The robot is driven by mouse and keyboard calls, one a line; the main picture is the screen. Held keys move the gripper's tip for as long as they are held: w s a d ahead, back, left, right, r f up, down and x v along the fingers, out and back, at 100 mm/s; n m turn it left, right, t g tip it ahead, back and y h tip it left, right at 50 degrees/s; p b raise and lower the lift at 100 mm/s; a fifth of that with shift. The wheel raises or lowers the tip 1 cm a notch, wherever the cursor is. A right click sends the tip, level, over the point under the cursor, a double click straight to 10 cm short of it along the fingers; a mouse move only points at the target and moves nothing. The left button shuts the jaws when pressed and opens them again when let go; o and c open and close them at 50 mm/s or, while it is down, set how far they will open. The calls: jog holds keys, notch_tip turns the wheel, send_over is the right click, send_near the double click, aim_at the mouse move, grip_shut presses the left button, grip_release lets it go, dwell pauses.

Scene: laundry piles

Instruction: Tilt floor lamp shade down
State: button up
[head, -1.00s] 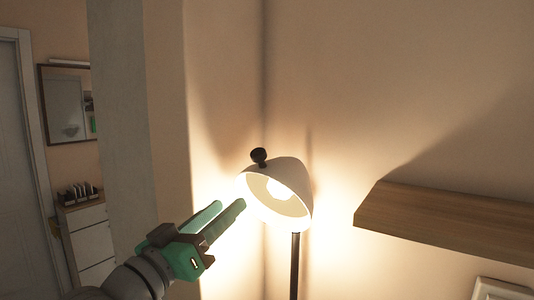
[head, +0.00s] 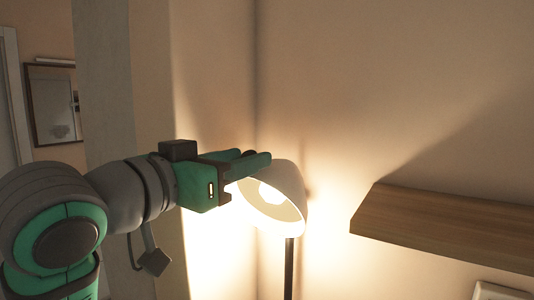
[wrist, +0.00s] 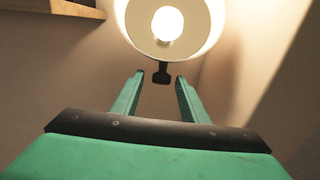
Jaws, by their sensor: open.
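The floor lamp's white shade (head: 287,183) is lit and its open mouth faces left and down towards me in the head view. The dark pole (head: 289,268) stands below it. In the wrist view the shade (wrist: 201,38) is at the top, with its glowing bulb (wrist: 167,23) inside. A dark knob (wrist: 162,75) at the shade's rim shows between and just beyond my fingertips. My gripper (head: 257,160) is open at the shade's upper left edge, and its fingers mostly hide the knob in the head view. I cannot tell whether the fingers touch it.
A wooden wall shelf (head: 440,222) juts out right of the lamp. A wall corner is behind the lamp and a pillar (head: 104,95) stands at left. A framed mirror (head: 53,105) hangs further left. The space above the shade is clear.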

aim_at(263, 170)
jog(key=x, duration=0.5)
jog(key=shift+w+a, duration=0.1)
jog(key=shift+w+d, duration=0.45)
jog(key=shift+w, duration=0.1)
jog(key=shift+a, duration=0.1)
grip_shut()
